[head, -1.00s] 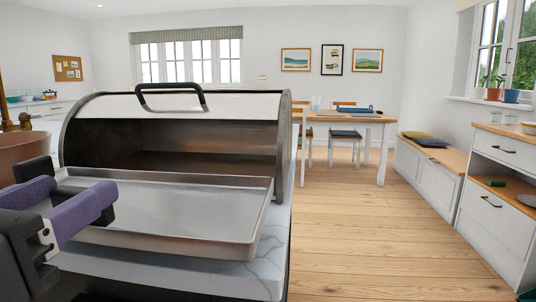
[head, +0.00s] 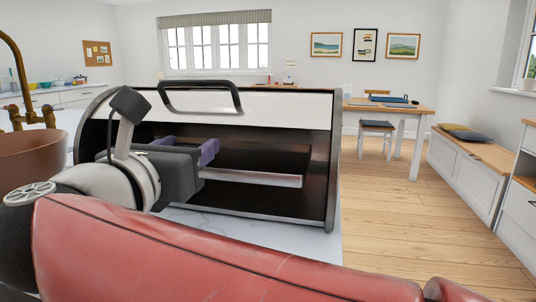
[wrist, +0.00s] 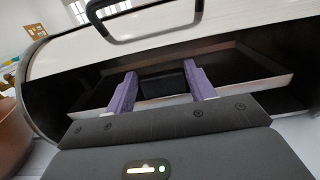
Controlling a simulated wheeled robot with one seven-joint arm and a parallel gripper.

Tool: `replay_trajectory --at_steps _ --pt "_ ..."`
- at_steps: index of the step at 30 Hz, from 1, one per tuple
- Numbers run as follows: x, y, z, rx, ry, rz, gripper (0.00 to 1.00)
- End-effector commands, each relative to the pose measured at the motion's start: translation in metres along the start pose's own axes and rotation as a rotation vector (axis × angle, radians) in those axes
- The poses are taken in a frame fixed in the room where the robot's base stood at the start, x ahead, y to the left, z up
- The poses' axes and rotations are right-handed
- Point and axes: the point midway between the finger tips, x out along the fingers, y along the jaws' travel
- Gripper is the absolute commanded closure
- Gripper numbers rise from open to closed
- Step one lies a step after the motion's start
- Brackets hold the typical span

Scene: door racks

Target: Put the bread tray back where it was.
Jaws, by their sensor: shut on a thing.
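The metal bread tray (head: 255,178) is inside the bread bin (head: 245,107), a dark-sided box with a white rolled-up lid and a black handle. The tray's front edge shows just inside the opening, and its far part is lost in the dark interior. My gripper (head: 207,150) reaches into the opening from the left, its purple fingers shut on the tray's near rim. In the wrist view the tray (wrist: 250,88) spans the opening with the fingers at its front edge. My wrist hides the left end of the tray in the head view.
The bin stands on a pale marble counter (head: 275,233). A copper-coloured basin (head: 25,152) and brass tap (head: 35,115) are on the left. Wooden floor lies open to the right, with a table (head: 400,107) and a bench (head: 470,165) beyond.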

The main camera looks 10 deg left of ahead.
Motion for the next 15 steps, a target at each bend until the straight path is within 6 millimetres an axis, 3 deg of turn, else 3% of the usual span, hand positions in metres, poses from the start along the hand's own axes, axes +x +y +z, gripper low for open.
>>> replay_trajectory --at_steps 9,15 --pt "0.033 0.0 -0.001 -0.002 -0.001 0.0 0.81" --pt "0.029 0.0 -0.032 -0.003 -0.001 0.003 0.81"
